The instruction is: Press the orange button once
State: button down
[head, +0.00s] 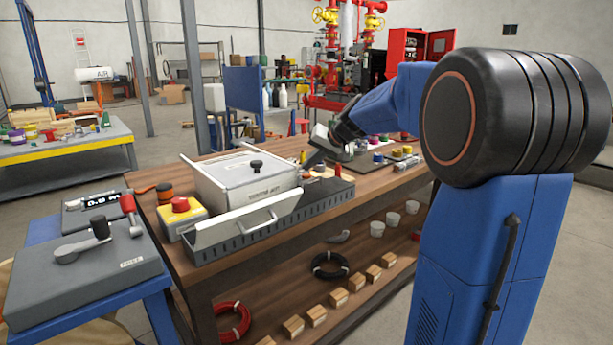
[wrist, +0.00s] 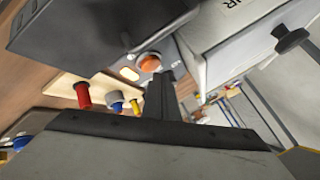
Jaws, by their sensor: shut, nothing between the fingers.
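The orange button (wrist: 149,62) is a round cap in a pale ring in the wrist view. It sits on a panel beside a small pale oval. My gripper (wrist: 160,76) is shut and empty, and its dark tips are just below and right of the button. I cannot tell whether they touch it. In the head view my gripper (head: 311,163) reaches down over the bench beside the white box. A small orange-red cap (head: 320,168) shows close to the tips there; it is too small to make out well.
A yellow box with a red mushroom button (head: 180,204) is at the left. Red and blue pegs (wrist: 83,95) stand on a wooden board.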

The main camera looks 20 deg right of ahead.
aim_at(310, 176)
jog(key=shift+r, duration=0.35)
jog(key=shift+r, duration=2.35)
